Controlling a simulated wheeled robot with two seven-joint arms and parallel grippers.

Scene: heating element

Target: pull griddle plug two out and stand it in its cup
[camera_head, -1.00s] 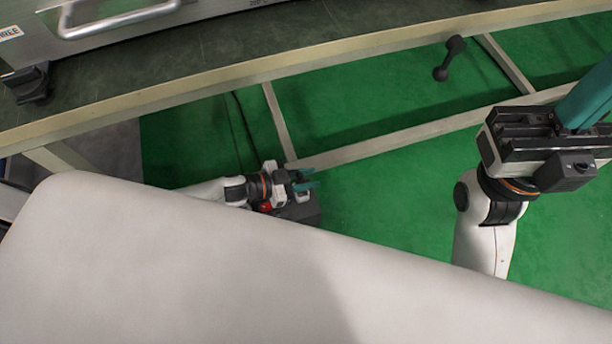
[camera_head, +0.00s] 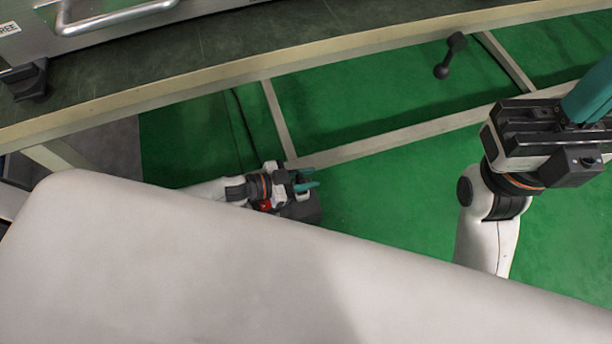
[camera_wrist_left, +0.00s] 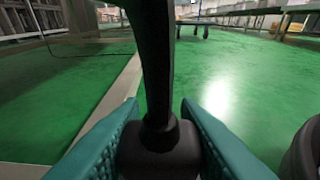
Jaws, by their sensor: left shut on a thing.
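My left gripper (camera_head: 308,181), low beside the table's underframe in the head view, has teal fingers close together. In the left wrist view its fingers (camera_wrist_left: 158,145) are shut on a black piece (camera_wrist_left: 158,152) with a rounded body and a thick stem rising across the picture. I cannot tell from the picture whether this is griddle plug two. The held piece is not clear in the head view. My right gripper (camera_head: 592,95) is at the right edge, partly cut off, and its fingertips are not shown clearly. No cup can be made out.
A table (camera_head: 330,62) with a pale edge crosses the top, bearing a metal appliance with a handle (camera_head: 120,15) and a black fitting (camera_head: 27,80). Pale frame rails (camera_head: 420,133) run above the green floor.

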